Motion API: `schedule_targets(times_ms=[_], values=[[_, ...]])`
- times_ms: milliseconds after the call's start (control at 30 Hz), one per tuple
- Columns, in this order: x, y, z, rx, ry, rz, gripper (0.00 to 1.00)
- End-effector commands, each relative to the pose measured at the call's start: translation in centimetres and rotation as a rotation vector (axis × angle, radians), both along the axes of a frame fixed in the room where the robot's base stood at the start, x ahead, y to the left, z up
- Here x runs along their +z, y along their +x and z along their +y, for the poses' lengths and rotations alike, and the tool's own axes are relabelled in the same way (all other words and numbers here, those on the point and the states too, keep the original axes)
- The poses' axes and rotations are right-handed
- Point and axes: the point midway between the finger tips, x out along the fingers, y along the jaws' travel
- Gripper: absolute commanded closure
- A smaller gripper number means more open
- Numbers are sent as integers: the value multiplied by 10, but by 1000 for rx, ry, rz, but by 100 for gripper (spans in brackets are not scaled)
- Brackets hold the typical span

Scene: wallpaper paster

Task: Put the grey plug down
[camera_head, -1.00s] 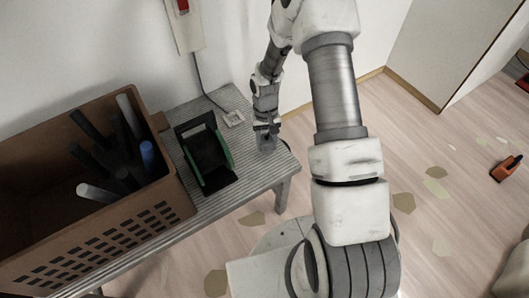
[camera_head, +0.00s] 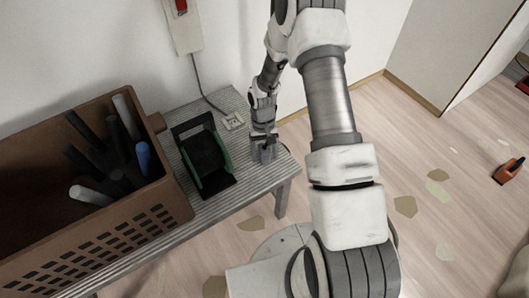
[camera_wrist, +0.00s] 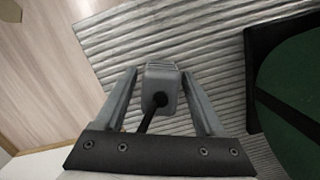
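The grey plug (camera_wrist: 161,86) sits on the ridged grey bench top (camera_wrist: 225,58), with a short black cord coming out of its near end. My gripper (camera_wrist: 159,74) is open, one finger on each side of the plug with a narrow gap to each. In the head view the plug (camera_head: 266,153) stands near the right end of the bench (camera_head: 228,190), under my gripper (camera_head: 263,138). Its underside is hidden.
A black and green holder (camera_head: 205,160) stands left of the plug. A brown crate (camera_head: 110,245) of dark tools fills the bench's left. The bench's right edge is close.

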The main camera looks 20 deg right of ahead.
Motion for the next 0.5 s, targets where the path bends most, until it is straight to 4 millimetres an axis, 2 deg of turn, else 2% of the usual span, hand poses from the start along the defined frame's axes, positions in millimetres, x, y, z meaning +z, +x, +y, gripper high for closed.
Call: schedule_targets(times_ms=[333,500], values=[[3,0,0,0,0,0,26],[27,4,-1,0,0,-4,26]])
